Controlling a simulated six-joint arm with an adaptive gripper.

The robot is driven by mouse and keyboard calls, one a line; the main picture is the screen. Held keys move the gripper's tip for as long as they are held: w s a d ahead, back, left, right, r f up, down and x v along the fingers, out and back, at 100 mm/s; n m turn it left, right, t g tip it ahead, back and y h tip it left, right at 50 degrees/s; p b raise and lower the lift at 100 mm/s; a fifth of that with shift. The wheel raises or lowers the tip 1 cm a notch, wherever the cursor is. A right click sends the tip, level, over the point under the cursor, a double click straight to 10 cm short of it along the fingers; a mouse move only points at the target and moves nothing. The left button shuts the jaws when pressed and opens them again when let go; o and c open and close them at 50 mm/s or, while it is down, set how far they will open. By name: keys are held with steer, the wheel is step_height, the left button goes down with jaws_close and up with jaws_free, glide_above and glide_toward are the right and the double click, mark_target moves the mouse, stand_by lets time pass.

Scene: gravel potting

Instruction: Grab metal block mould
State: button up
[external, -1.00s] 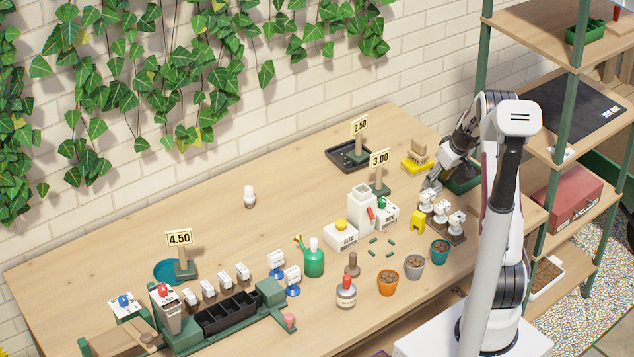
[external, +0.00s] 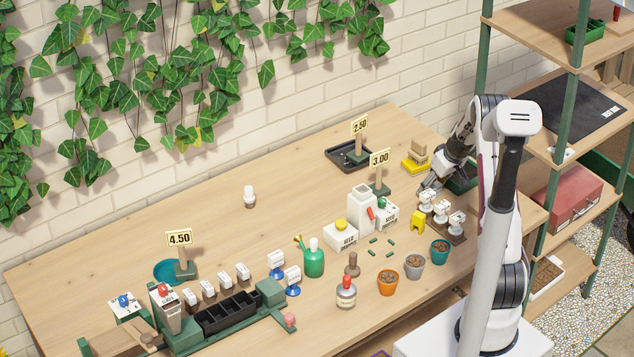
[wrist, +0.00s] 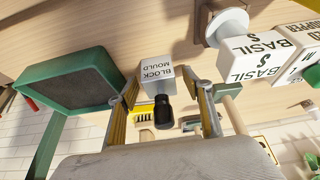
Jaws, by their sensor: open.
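The block mould (wrist: 157,72) is a small metal-grey block with a white face lettered "BLOCK MOULD" and a black knob handle. In the wrist view it sits between the two fingers of my gripper (wrist: 163,92), with gaps showing at its sides. My gripper is open, and the fingers straddle the mould without closing on it. In the external view my gripper (external: 428,182) is low over the right end of the table, beside a green tray (external: 463,185). I cannot make out the mould there.
The green tray (wrist: 72,78) is close on the left in the wrist view. In the external view white-topped stamps (external: 441,208) on a brown stand are just in front of my gripper; a yellow sponge-like item (external: 413,168) is behind.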

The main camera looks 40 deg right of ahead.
steer(key=c, duration=1.3)
steer(key=shift+r, duration=0.2)
steer(key=shift+r, duration=4.85)
